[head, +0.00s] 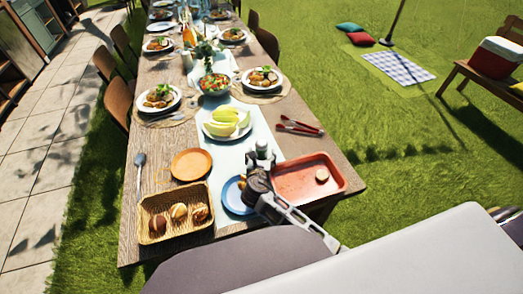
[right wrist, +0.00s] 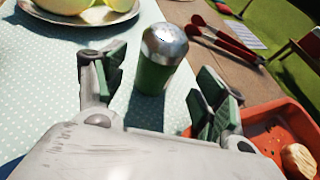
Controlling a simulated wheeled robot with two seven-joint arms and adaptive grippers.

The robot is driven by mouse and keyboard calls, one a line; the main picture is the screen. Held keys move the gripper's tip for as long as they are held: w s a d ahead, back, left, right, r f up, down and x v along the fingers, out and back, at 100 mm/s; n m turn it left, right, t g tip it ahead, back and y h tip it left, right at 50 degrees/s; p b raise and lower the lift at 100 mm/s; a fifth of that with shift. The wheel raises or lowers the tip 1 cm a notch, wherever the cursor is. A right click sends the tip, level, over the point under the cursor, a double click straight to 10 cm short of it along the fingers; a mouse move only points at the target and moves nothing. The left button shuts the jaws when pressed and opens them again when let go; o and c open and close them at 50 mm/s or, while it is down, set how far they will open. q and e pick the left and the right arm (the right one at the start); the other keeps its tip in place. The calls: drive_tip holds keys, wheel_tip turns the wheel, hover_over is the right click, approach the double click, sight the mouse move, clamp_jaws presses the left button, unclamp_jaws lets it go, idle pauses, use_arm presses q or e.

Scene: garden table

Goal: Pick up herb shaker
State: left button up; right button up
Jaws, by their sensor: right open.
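The herb shaker (right wrist: 158,60) is green with a silver perforated cap. It stands upright on the pale dotted runner (right wrist: 60,95) in the right wrist view. In the head view only its upper part (head: 262,147) shows, behind my gripper. My right gripper (right wrist: 160,82) is open, its fingers to the left and right of the shaker's near side. I see no clear contact between them. In the head view this gripper (head: 260,172) is over the near end of the table and hides the shaker's lower part. My left gripper is not in view.
A red tray (head: 335,188) with a bread piece is close on the right. A blue plate (head: 231,196) lies under the gripper's left side. A bread basket (head: 157,235), orange plate (head: 191,164), melon plate (head: 227,133) and red tongs (head: 300,127) stand around.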

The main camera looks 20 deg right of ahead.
sight(261, 153)
drive_tip(key=shift+x, duration=2.5)
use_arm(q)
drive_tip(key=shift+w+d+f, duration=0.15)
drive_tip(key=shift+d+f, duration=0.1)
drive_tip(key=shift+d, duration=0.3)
use_arm(e)
drive_tip(key=shift+a+f, duration=0.1)
drive_tip(key=shift+a, duration=0.05)
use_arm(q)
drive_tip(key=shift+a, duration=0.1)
use_arm(e)
drive_tip(key=c, duration=1)
drive_tip(key=shift+c, duration=1)
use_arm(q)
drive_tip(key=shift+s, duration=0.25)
